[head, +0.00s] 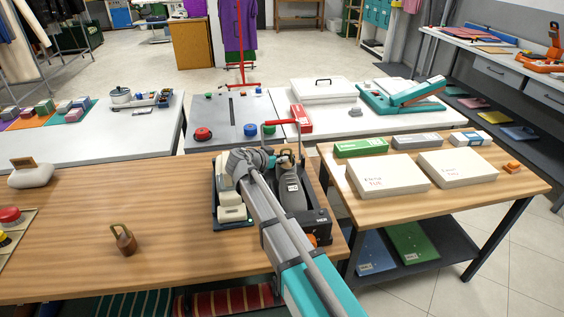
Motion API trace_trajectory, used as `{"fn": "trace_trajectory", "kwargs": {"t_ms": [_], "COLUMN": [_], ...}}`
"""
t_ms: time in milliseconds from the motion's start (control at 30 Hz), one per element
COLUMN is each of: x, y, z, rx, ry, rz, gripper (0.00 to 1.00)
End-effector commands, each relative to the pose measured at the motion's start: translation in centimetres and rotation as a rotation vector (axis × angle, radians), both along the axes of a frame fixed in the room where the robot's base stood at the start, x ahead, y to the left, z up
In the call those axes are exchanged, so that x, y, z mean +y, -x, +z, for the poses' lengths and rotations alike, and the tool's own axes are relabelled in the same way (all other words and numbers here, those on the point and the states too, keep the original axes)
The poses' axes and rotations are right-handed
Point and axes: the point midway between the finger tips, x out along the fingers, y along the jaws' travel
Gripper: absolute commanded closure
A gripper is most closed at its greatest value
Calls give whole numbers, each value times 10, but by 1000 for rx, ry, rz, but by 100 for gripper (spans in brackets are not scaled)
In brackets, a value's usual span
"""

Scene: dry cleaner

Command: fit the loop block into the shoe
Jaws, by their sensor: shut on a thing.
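My gripper (284,156) is at the far end of a dark tray (220,207) on the front wooden table. It is shut on a small brownish piece, which I take for the loop block; fingers and wrist hide most of it. A grey, shoe-like body with a pale label (292,187), which I take for the shoe, is in the tray just below the gripper. My arm covers part of its left side. I cannot tell whether the held piece touches the shoe or sits in its mouth.
A brown piece with a loop handle (124,240) stands alone on the table. A pale rounded body with a wooden piece (32,174) lies at the left. Bare tabletop lies between the brown piece and the tray.

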Motion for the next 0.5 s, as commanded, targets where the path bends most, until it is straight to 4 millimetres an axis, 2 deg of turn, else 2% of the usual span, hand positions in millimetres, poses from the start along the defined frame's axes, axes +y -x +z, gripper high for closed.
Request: {"fn": "trace_trajectory", "kwargs": {"t_ms": [500], "x": [0], "y": [0], "z": [-5], "rx": [0], "ry": [0], "rz": [0], "gripper": [100]}}
